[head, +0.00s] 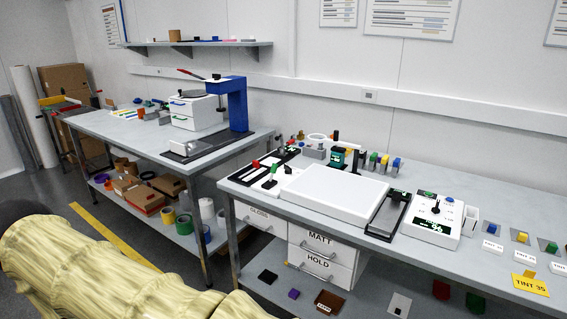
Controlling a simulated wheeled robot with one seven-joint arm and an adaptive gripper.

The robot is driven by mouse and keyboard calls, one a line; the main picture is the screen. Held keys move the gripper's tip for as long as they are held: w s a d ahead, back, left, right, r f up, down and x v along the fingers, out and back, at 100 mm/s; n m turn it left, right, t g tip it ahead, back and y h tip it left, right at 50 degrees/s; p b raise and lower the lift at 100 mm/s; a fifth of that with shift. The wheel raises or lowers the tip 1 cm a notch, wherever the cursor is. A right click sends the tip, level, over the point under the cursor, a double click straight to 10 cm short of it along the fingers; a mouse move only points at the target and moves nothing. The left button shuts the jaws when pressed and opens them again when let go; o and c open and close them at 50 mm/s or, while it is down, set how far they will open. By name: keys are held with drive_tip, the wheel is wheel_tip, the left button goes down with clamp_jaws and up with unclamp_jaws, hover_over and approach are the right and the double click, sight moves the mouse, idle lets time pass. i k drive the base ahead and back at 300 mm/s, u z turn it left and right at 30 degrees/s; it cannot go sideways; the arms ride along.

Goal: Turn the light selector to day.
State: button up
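A white control box (450,224) sits on the right bench. On its top is a small black knob with a lever (436,208), which looks like the light selector. A green button or label and a blue button are near the knob, and a dark display with green marks is on the box's front part. The position labels are too small to read, so I cannot tell which setting the knob points to. My gripper is not in view. Only my arm, in a pale yellow sleeve, shows at the lower left, well apart from the box.
A white flat panel (333,192) and a dark slotted strip (388,215) lie left of the box. A yellow TINT 35 tag (530,284) hangs at the bench's front edge. Drawers are below.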

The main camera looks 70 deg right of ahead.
sight(288, 169)
drive_tip(key=z, duration=0.65)
drive_tip(key=i, duration=0.85)
drive_tip(key=z, duration=1.05)
